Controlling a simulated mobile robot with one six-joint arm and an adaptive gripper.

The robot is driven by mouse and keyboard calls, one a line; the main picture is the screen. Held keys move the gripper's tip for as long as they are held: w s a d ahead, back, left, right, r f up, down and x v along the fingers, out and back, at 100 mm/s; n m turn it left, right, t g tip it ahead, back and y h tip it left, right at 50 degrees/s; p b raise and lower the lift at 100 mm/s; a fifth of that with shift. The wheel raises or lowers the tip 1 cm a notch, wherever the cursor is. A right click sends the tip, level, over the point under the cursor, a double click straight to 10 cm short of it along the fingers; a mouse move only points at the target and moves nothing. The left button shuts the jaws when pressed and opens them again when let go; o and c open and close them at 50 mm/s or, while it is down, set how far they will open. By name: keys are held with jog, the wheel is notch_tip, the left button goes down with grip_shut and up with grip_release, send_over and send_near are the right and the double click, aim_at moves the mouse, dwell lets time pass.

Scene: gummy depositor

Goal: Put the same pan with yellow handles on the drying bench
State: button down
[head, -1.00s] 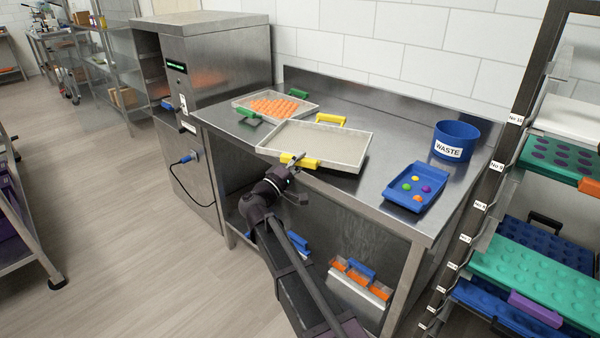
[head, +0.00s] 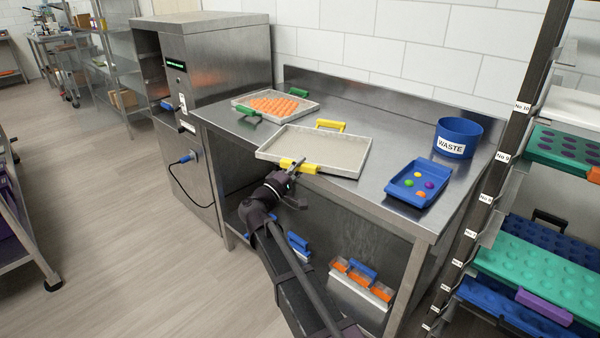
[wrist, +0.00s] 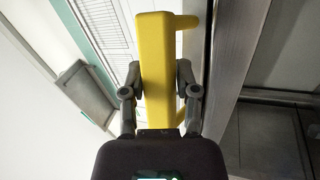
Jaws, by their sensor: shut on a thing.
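The pan with yellow handles (head: 270,155) is a shallow light tray with a pale, flat inside. It is level over the front middle of the steel bench (head: 385,205), on it or only just above it; I cannot tell which. Its far yellow handle (head: 330,125) points to the wall. My gripper (head: 291,166) is shut on the near yellow handle (head: 310,168), at the bench's front edge. In the wrist view, the two fingers (wrist: 156,85) close on both sides of the yellow handle (wrist: 155,50).
A green-handled pan (head: 310,108) with orange pieces lies close behind left. A blue tray (head: 405,192) with several coloured gummies and a blue waste bin (head: 470,131) stand to the right. A steel machine (head: 225,65) is at left, a tray rack (head: 485,190) at far right.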

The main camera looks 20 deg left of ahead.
jog(key=shift+f, duration=0.1)
jog(key=shift+c, duration=1.8)
grip_release()
jog(key=shift+s, duration=0.1)
jog(key=b+v, duration=0.3)
jog(key=v, duration=0.9)
